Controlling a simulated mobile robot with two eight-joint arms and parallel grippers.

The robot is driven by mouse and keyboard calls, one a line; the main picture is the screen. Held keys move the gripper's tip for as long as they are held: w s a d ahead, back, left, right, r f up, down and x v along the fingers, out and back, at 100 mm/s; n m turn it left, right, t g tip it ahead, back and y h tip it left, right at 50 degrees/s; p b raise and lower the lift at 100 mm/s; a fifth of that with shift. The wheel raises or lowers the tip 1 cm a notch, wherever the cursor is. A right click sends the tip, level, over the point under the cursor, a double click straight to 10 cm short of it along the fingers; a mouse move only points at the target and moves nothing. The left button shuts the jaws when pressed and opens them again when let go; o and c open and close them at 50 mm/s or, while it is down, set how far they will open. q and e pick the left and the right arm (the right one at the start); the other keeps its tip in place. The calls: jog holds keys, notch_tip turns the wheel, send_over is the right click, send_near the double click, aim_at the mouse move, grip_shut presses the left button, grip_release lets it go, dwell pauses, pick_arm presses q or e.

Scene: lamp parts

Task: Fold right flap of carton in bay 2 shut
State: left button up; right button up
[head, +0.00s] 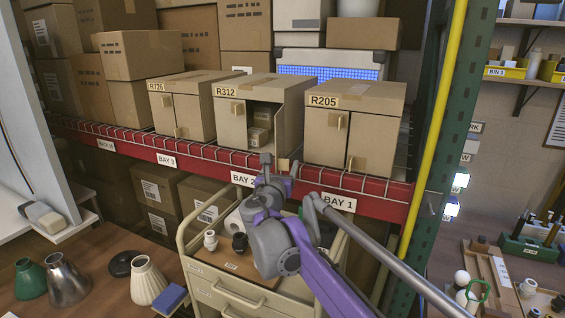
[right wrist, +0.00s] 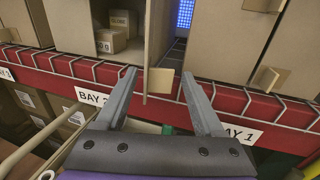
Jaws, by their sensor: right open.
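The carton R312 (head: 230,119) stands in bay 2 on the red-edged shelf. Its left flap is shut. Its right flap (head: 292,121) stands open, sticking out forward, and small boxes (head: 259,128) show inside. In the right wrist view the flap (right wrist: 154,35) is seen nearly edge-on, with a small tan tab handle (right wrist: 161,81) low on its right face. My right gripper (head: 279,167) is open in front of the shelf. In its wrist view the fingers (right wrist: 159,75) stand either side of the handle and the flap's lower edge; contact cannot be told. My left gripper is not in view.
Carton R726 (head: 181,105) stands left and carton R205 (head: 352,122) right, both with flaps shut. A wire-edged red shelf beam (head: 120,144) runs below. A drawer cart (head: 228,284) stands under my right arm. A green post (head: 440,130) rises at right.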

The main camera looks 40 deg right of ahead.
jog(key=shift+x, duration=0.85)
grip_shut()
dwell(0.8)
